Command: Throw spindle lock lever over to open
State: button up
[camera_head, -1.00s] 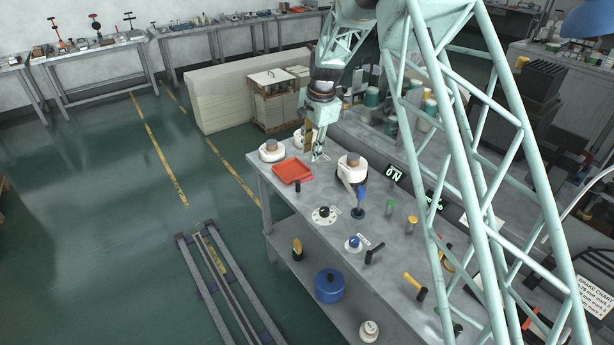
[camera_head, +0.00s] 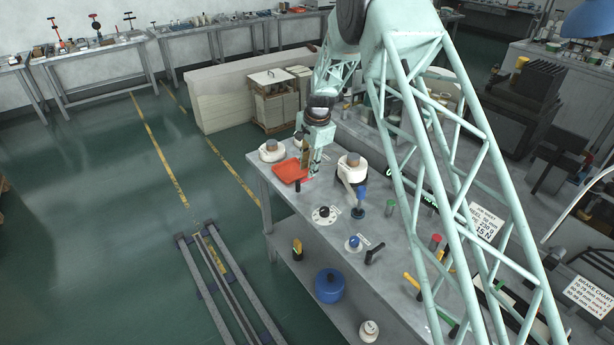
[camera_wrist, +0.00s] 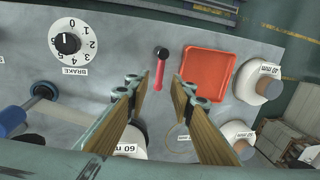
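A short lever with a black knob and a red-pink shaft (camera_wrist: 160,72) stands on the grey bench beside the orange-red tray (camera_wrist: 208,72). I cannot tell for sure that it is the spindle lock lever. In the head view a small black upright (camera_head: 297,187) shows in front of the tray (camera_head: 289,171). My gripper (camera_wrist: 160,90) is open and empty, its two tan-padded fingers spread on either side of the lever's lower end in the picture. In the head view my gripper (camera_head: 311,170) hangs over the bench just right of the tray. I see no contact with the lever.
A dial marked BRAKE (camera_wrist: 68,43) lies to the left in the wrist view. White "40 mm" (camera_wrist: 262,82) and "60 mm" pieces stand around the tray. A black lever (camera_head: 374,253) is nearer.

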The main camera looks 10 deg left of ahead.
aim_at(307, 179)
jog(key=shift+w+a+f, duration=0.15)
jog(key=shift+f, duration=0.95)
jog(key=shift+w+a+f, duration=0.15)
jog(key=shift+f, duration=0.95)
jog(key=shift+c, duration=0.4)
grip_shut()
